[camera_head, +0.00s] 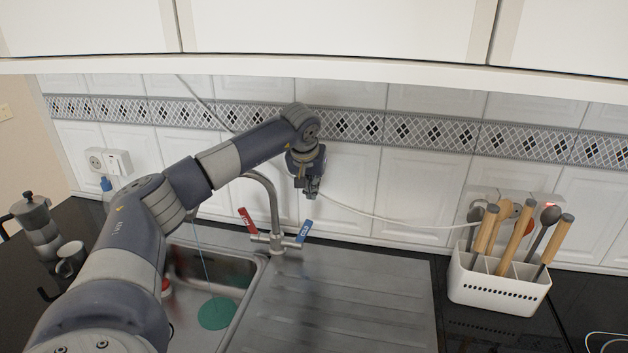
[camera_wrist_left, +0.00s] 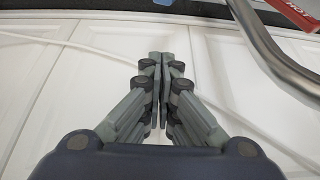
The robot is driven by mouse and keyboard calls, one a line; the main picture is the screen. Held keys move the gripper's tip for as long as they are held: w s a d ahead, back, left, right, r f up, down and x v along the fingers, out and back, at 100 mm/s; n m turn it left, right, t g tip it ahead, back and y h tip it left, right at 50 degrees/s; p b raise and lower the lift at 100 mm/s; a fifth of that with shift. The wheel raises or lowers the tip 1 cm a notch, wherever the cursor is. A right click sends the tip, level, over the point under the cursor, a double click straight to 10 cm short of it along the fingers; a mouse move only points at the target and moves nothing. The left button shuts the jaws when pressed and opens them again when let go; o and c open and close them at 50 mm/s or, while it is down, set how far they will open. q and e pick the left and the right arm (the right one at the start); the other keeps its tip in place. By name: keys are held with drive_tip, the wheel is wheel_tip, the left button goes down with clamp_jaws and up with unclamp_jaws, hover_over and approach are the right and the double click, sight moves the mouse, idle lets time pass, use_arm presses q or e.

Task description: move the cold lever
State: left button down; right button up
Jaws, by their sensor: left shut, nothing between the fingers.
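The cold lever (camera_head: 305,231) is blue with white lettering and sits on the right side of the steel tap (camera_head: 275,213). It tilts up and outward to the right. The hot lever (camera_head: 246,220) is red and sits on the tap's left side. My left gripper (camera_head: 312,194) hangs above the cold lever, apart from it, with its fingers shut and empty. In the left wrist view the shut fingers (camera_wrist_left: 162,58) face the white tiles.
A steel sink (camera_head: 262,262) with a green disc (camera_head: 216,313) lies left of the drainer (camera_head: 335,300). A white utensil holder (camera_head: 497,285) stands at the right. A white cable (camera_head: 380,219) runs along the tiled wall. A moka pot (camera_head: 37,225) and mug (camera_head: 70,258) stand far left.

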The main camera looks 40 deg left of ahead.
sight(304, 232)
use_arm(q)
drive_tip(key=f, duration=0.1)
drive_tip(key=s+f+p, duration=0.1)
drive_tip(key=f, duration=0.1)
drive_tip(key=d+f+p, duration=0.1)
drive_tip(key=f, duration=0.1)
drive_tip(key=shift+s, duration=0.3)
idle(0.4)
